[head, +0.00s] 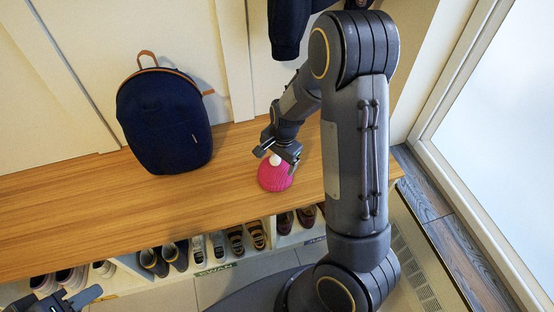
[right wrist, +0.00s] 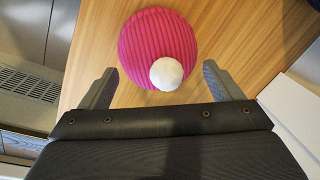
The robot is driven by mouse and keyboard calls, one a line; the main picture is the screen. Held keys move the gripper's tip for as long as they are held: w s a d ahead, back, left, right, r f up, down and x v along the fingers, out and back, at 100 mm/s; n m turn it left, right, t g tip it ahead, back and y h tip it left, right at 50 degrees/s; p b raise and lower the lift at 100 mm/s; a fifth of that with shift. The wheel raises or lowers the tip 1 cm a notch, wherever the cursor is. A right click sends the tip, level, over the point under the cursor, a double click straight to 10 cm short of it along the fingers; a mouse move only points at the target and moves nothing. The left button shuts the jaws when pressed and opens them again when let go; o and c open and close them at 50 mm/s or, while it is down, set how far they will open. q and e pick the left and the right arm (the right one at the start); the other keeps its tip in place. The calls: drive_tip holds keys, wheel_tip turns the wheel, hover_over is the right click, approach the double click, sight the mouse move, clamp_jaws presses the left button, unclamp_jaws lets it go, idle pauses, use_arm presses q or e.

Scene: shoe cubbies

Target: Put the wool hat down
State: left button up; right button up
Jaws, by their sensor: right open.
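The wool hat (head: 274,178) is pink and ribbed with a white pompom, and it rests on the wooden bench top (head: 80,213). In the right wrist view the hat (right wrist: 150,40) sits just beyond the fingertips, pompom towards me. My right gripper (head: 279,150) is open and empty above the hat. Its two fingers (right wrist: 165,88) stand apart on either side of the pompom, with clear space between them and the hat. My left gripper (head: 66,298) is partly in view at the bottom left edge, far from the hat; its jaw state is unclear.
A dark blue backpack (head: 164,122) with brown trim stands on the bench to the left. Dark clothing (head: 288,28) hangs at the top. Several shoes (head: 176,255) fill the cubbies under the bench. Bare bench lies left of the hat. A window (head: 500,130) is at the right.

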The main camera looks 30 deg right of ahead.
sight(281, 168)
wheel_tip(281, 168, up, 10)
drive_tip(key=s+p, duration=0.2)
drive_tip(key=p, duration=0.1)
drive_tip(key=s+a+r+n+t+y, duration=0.1)
drive_tip(key=s+a+r+n, duration=0.3)
drive_tip(key=s, duration=0.5)
drive_tip(key=s+a+r+n+t+y, duration=0.2)
drive_tip(key=s+a+r+n+t, duration=0.1)
drive_tip(key=s+r+n, duration=0.5)
drive_tip(key=shift+s+a+r, duration=0.45)
drive_tip(key=shift+s+r, duration=0.35)
drive_tip(key=shift+s, duration=0.45)
